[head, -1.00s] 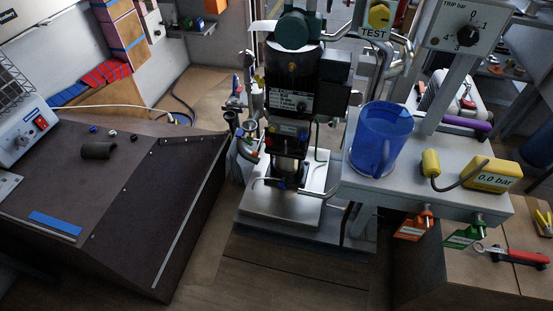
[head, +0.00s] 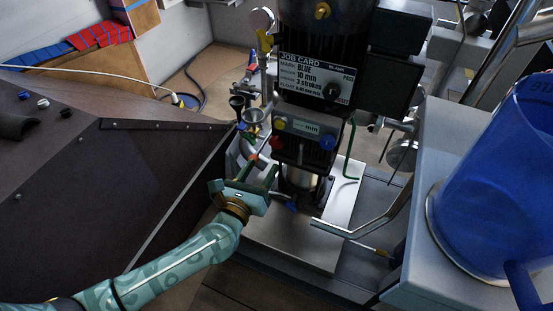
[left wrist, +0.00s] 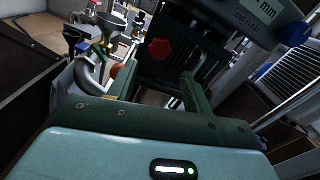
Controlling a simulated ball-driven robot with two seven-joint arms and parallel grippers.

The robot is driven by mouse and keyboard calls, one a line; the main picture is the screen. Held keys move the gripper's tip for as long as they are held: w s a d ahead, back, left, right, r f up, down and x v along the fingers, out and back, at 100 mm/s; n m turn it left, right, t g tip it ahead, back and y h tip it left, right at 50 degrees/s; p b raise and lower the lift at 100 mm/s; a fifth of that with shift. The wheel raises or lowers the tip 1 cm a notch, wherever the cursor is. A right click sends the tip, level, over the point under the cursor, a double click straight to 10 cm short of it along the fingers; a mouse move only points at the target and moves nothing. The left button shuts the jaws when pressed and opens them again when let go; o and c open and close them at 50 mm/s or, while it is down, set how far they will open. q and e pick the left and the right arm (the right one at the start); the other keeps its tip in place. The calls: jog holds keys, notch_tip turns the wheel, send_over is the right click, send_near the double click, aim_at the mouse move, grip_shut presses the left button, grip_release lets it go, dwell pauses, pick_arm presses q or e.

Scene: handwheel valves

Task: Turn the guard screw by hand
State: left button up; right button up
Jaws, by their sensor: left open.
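My left gripper (head: 263,168) is open in front of the lower part of the black machine, and its arm comes in from the lower left. In the left wrist view its two green fingers (left wrist: 158,74) are apart with nothing between them. A red hexagonal knob (left wrist: 160,50) on the dark machine face shows just past the fingertips, apart from them. The red knob (head: 277,143) also shows in the head view, above the gripper. A yellow knob (head: 281,123) and a blue knob (head: 328,142) are on the same block. I cannot tell which of these is the guard screw.
A bent metal lever (head: 365,222) sticks out right of the steel base plate (head: 290,240). Small funnels (head: 254,116) and pipes stand left of the machine. A blue jug (head: 495,180) stands on the grey bench at the right. A dark sloped console (head: 110,170) is at the left.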

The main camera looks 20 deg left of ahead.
aim_at(275, 144)
pick_arm(q)
jog(key=shift+w+d+b, duration=0.1)
jog(key=shift+w+b, duration=0.45)
jog(key=shift+w, duration=3.25)
jog(key=c, duration=0.7)
